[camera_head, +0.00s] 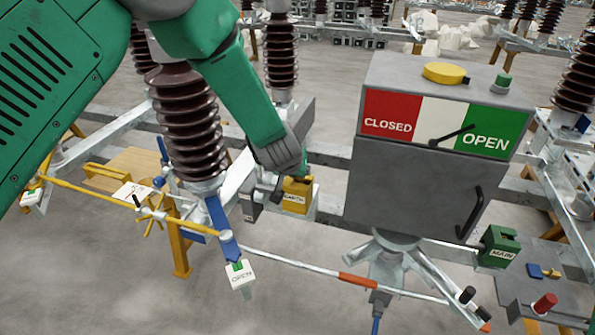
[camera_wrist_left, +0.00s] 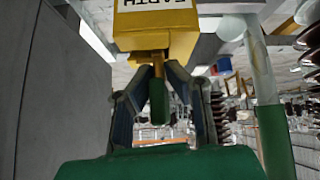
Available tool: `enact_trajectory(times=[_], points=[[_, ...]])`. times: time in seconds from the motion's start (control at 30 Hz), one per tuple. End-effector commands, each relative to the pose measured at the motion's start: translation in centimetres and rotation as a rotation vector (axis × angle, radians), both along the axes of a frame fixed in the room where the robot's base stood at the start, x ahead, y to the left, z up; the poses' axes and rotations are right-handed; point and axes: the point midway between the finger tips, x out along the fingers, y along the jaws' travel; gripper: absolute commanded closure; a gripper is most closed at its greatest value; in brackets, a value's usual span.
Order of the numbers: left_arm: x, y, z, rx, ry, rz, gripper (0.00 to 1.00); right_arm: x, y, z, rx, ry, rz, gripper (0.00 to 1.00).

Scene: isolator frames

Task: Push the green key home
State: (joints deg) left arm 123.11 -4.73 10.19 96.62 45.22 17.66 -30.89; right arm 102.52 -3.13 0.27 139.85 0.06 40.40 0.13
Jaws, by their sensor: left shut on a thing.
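The green key (camera_wrist_left: 158,102) is between the fingers of my left gripper (camera_wrist_left: 157,85) in the left wrist view. The gripper is shut on it. The key's upper end meets a yellow stem under the yellow EARTH lock box (camera_wrist_left: 155,28); how deep it sits I cannot tell. In the head view my left gripper (camera_head: 289,163) reaches down to the yellow EARTH box (camera_head: 297,195) from above, and the fingers largely hide the key. A green MAIN lock box (camera_head: 498,247) is at the right. My right gripper is not in view.
A grey cabinet (camera_head: 415,180) with a CLOSED/OPEN plate and a black handle stands just right of the gripper. A ribbed brown insulator (camera_head: 188,120) stands close on the left. A grey rod with an orange band (camera_head: 357,281) crosses in front. A blue-and-yellow tag (camera_head: 540,271) lies lower right.

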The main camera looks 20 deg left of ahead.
Motion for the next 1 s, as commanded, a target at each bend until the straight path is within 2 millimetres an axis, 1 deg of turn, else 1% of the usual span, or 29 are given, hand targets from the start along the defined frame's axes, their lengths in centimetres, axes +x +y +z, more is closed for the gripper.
enact_trajectory(times=[0.27,0.3,0.33,0.37,0.6,0.73,0.87,1.0], points=[[0.0,0.0,-0.8,-0.001,0.0,0.001,1.0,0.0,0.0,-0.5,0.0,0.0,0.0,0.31],[0.0,0.0,-0.8,-0.001,0.0,0.001,0.82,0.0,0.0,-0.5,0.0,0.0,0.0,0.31],[0.0,0.0,-0.7,-0.001,0.0,0.001,0.72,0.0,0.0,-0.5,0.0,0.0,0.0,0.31],[0.0,0.0,-0.7,-0.001,0.0,0.001,0.65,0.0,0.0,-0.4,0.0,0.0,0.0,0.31],[0.0,0.0,-0.8,0.0,0.002,0.001,0.65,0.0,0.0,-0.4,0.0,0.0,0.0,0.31],[-0.4,0.0,-0.2,-0.001,0.001,0.001,0.65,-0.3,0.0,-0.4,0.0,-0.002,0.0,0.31],[-1.7,-0.1,1.5,0.001,-0.001,-0.001,0.65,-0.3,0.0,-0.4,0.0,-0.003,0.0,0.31],[-3.6,-0.2,4.0,0.002,-0.003,-0.001,0.65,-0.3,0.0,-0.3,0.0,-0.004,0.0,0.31]])
